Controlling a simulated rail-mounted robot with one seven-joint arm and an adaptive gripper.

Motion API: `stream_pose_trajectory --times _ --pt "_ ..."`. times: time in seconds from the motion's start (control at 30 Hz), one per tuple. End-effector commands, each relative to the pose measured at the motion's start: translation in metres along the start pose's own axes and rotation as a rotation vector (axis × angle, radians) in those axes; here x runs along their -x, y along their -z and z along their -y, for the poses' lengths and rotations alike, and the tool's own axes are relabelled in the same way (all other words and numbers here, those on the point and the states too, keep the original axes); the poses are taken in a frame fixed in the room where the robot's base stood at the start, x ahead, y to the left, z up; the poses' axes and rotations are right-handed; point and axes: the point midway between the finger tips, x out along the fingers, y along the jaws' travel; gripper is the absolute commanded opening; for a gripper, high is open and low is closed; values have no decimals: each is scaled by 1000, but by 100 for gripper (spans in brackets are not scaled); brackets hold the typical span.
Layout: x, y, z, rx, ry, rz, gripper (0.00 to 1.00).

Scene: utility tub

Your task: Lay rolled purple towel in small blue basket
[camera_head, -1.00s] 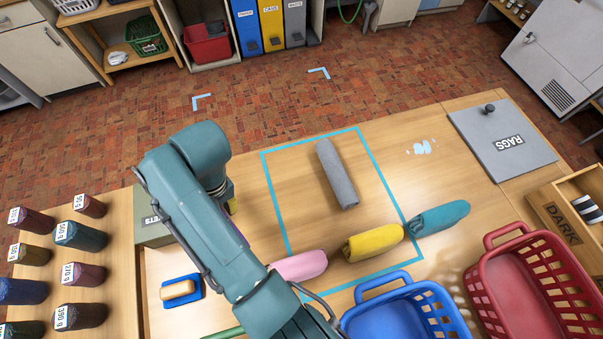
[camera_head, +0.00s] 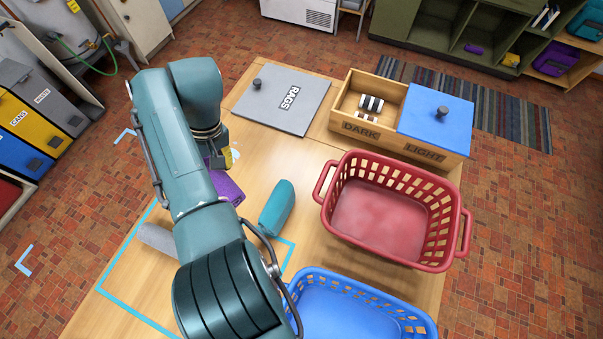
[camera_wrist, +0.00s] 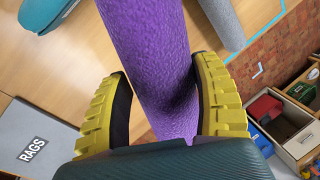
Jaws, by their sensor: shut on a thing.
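My gripper (camera_wrist: 165,110) is shut on the rolled purple towel (camera_wrist: 150,50), with its yellow ridged fingers on both sides of the roll in the wrist view. In the head view my arm hides most of the gripper, and part of the purple towel (camera_head: 226,186) shows beside it, over the table left of the teal roll. The small blue basket (camera_head: 345,310) stands at the table's near edge, cut off by the picture's bottom; the part of its inside that shows is empty. The towel is apart from the basket.
A teal rolled towel (camera_head: 278,207) lies between my arm and the empty red basket (camera_head: 385,220). A grey roll (camera_head: 157,238) lies within the blue tape outline. The grey RAGS lid (camera_head: 283,99) and a wooden DARK/LIGHT box (camera_head: 420,153) stand at the back.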

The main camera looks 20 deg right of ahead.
Motion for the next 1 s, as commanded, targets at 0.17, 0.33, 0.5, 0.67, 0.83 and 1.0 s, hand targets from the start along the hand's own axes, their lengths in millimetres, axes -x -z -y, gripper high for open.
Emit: stream_pose_trajectory --times 0.17,0.33,0.5,0.67,0.83,1.0 --pt "16 18 20 95 -1 24 26" --pt "21 24 28 147 -1 38 26" --pt "22 26 32 183 -1 49 26" --pt "24 26 33 215 -1 57 26" --pt "22 20 28 257 -1 71 26" --pt "18 12 21 274 0 75 26"
